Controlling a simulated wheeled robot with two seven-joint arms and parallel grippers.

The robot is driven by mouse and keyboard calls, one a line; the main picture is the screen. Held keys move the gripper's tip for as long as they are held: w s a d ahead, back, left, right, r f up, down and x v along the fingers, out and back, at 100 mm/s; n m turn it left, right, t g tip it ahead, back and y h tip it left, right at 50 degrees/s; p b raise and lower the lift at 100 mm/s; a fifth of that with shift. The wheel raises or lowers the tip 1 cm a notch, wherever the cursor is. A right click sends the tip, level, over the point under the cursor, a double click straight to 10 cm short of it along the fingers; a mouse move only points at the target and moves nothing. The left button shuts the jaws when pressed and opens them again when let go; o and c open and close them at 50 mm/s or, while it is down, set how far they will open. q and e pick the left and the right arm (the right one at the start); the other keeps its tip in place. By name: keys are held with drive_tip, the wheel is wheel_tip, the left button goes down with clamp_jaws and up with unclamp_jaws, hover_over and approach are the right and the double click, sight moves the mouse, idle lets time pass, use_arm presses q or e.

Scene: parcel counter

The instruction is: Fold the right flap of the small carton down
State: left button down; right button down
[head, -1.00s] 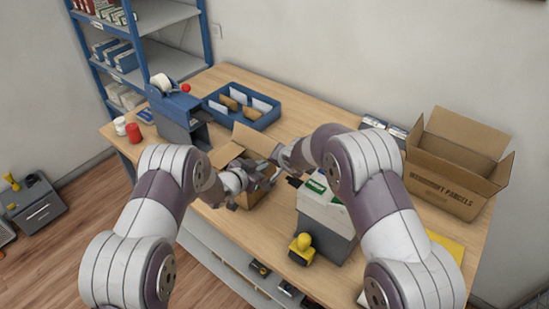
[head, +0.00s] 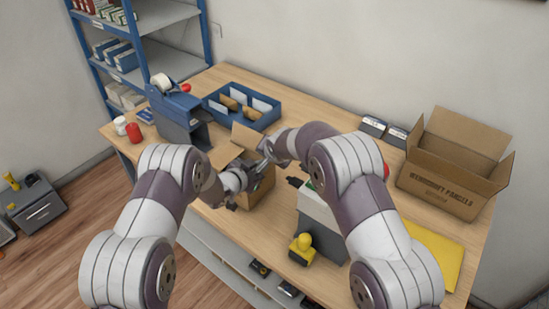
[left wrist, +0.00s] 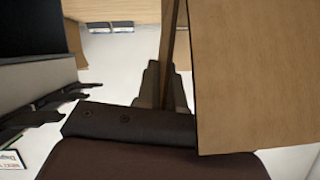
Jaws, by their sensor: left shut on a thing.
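The small carton (head: 258,190) stands on the counter near its front edge, partly hidden by both my grippers. Its tan flaps (head: 246,137) stand up at the back and spread out at the left (head: 222,156). My left gripper (head: 232,188) is at the carton's front left, shut on a thin edge of its cardboard. In the left wrist view the fingers (left wrist: 163,88) close around that edge, and a broad cardboard panel (left wrist: 250,75) fills the right side. My right gripper (head: 263,155) is over the carton's right side; its fingers are too small to read, and the right flap is hidden.
A blue tray (head: 242,105) and a blue tape dispenser (head: 178,112) are behind. A large open carton (head: 448,180) and a yellow envelope (head: 440,262) lie to the right.

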use_arm(q)
drive_tip(key=c, duration=1.3)
unclamp_jaws()
drive_tip(key=shift+d, duration=0.15)
drive_tip(key=shift+c, duration=0.2)
drive_tip(key=shift+s+r, duration=0.1)
